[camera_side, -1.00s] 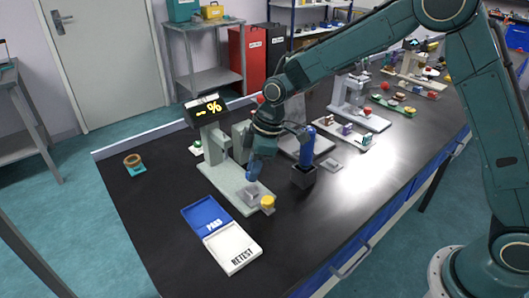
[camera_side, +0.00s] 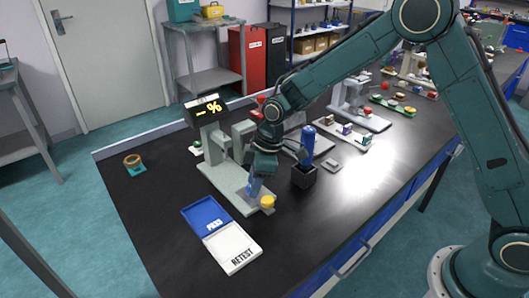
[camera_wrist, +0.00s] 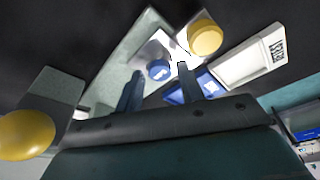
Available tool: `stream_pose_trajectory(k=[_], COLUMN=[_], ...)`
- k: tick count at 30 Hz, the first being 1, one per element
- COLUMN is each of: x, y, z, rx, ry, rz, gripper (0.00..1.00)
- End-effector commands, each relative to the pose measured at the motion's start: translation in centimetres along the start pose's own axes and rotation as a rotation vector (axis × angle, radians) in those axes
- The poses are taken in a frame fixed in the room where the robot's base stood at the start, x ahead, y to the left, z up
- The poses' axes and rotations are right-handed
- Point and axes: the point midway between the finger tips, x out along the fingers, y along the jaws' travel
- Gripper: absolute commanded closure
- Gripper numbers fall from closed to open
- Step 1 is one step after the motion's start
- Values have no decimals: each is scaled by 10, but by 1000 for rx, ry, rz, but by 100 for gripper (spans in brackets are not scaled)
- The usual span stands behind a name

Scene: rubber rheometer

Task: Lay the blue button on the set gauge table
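The blue button (camera_wrist: 159,70) shows in the wrist view over the bright metal plate (camera_wrist: 183,52) on the gauge's pale base. It appears to lie on the plate, though I cannot see the contact. My gripper (camera_wrist: 161,72) has its two fingers on either side of the button, with a gap on each side, so it is open. In the side view my gripper (camera_side: 257,190) points down low over the front of the gauge base (camera_side: 222,177). There its fingers hide the blue button and most of the plate. The gauge display (camera_side: 207,109) reads "-- %".
A yellow button (camera_side: 267,202) sits close beside my fingers, also in the wrist view (camera_wrist: 205,38). A tray with a blue PASS half (camera_side: 204,212) and white RETEST half (camera_side: 232,247) lies in front. A blue-handled tool (camera_side: 307,144) stands in a black holder (camera_side: 304,177) to the right.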

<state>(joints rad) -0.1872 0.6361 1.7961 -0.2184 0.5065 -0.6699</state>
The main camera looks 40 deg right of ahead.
Motion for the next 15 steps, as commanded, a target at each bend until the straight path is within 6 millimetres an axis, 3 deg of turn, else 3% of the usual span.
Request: stream_pose_trajectory(k=[15], x=[-6], y=[0], z=[-1], rx=[0], ry=[0], rz=[0], gripper=[54])
